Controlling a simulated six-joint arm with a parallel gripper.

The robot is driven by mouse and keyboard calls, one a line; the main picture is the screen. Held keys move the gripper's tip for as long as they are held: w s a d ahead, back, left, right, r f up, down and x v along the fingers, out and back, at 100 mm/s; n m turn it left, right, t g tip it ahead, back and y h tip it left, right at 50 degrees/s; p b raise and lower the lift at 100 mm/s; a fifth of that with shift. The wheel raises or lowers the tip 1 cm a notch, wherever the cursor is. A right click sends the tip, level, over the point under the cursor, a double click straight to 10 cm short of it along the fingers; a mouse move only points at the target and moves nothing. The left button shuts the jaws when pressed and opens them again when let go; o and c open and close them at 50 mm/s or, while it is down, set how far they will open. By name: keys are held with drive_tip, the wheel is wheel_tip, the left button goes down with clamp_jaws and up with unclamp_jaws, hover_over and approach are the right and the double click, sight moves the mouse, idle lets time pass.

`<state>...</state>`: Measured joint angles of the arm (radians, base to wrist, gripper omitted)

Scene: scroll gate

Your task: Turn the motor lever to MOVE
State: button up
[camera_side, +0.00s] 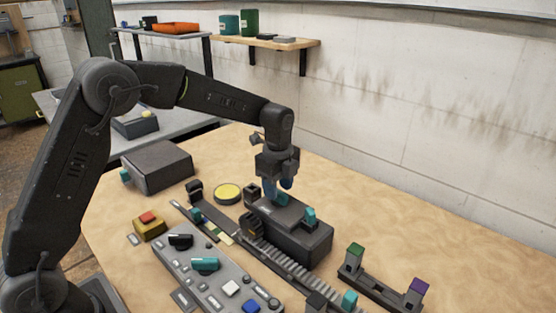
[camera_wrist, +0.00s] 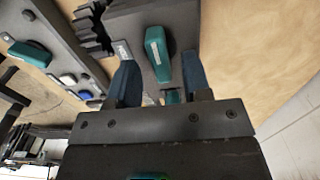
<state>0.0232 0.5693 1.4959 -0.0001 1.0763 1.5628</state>
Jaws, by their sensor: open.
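A dark box (camera_side: 290,235) stands on the wooden table with two teal parts on its top. One teal part (camera_side: 310,215) stands near its right end, and the other (camera_side: 282,198) is just under my gripper (camera_side: 279,187). In the wrist view a teal lever (camera_wrist: 157,52) on a round dark base lies ahead, between the lines of my two blue fingers. My gripper (camera_wrist: 160,75) is open, with nothing between its fingertips. I cannot tell whether the fingers touch the box.
A grey control panel (camera_side: 219,272) with dark and teal knobs and white and blue buttons lies front left of the box. A toothed rack (camera_side: 283,262) runs along the box's front. A stand with green and purple blocks (camera_side: 380,283) is at right. Bare table lies behind the box.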

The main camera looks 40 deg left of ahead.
wheel_tip(320, 180, up, 12)
idle(0.3)
drive_tip(key=s+r+n+t, duration=0.4)
drive_tip(key=s+n, duration=0.5)
drive_tip(key=s, duration=0.6)
drive_tip(key=s+a+f+n+t, duration=0.1)
drive_tip(key=s+f+n, duration=0.3)
drive_tip(key=s+n, duration=0.5)
drive_tip(key=s, duration=0.4)
drive_tip(key=shift+s+f+t, duration=0.15)
drive_tip(key=shift+s+t, duration=0.15)
drive_tip(key=shift+s, duration=0.05)
